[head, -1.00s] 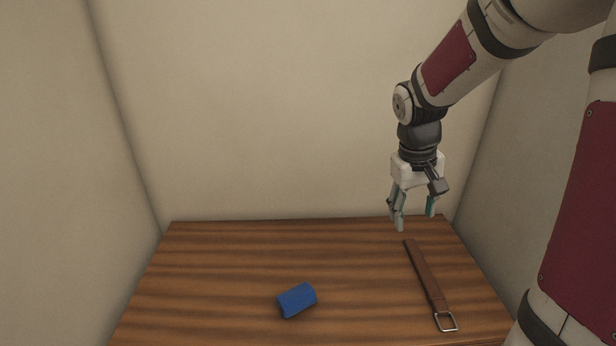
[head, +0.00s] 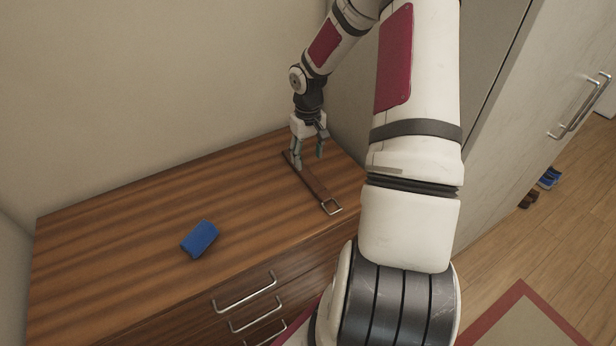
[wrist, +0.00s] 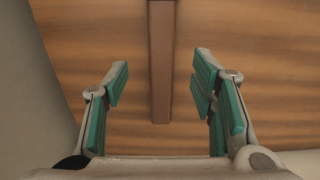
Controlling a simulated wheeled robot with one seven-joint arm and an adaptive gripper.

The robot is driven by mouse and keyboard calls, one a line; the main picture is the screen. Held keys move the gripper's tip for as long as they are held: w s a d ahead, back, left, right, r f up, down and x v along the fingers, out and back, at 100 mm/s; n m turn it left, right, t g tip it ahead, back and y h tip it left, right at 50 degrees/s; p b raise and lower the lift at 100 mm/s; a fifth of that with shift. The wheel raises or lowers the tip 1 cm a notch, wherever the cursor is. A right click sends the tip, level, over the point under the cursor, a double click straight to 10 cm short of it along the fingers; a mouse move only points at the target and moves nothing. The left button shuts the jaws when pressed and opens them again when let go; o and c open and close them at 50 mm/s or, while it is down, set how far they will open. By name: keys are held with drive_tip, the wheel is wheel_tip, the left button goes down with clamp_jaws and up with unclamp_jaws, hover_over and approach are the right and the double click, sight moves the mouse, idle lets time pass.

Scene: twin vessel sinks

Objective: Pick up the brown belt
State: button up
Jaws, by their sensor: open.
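The brown belt (head: 312,186) lies flat and stretched out on the wooden dresser top (head: 130,235), near its right side. Its square metal buckle is at the near end. My gripper (head: 308,160) is open and points down over the far part of the belt. In the wrist view, the belt (wrist: 161,60) runs down from the top edge and its plain end lies between the two teal-padded fingers of my gripper (wrist: 160,100). The fingers do not touch it. I cannot tell the exact height of the fingertips above the wood.
A blue block-like object (head: 199,239) lies on the dresser top, left of the belt. Drawer handles (head: 245,292) stick out at the dresser's front. A pale cabinet (head: 540,90) stands to the right, with shoes (head: 549,178) on the floor. The dresser's left half is mostly clear.

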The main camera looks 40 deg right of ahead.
sight(308, 175)
drive_tip(key=shift+a+f+p, duration=0.1)
drive_tip(key=shift+f+p, duration=0.4)
drive_tip(key=shift+f, duration=2.9)
clamp_jaws()
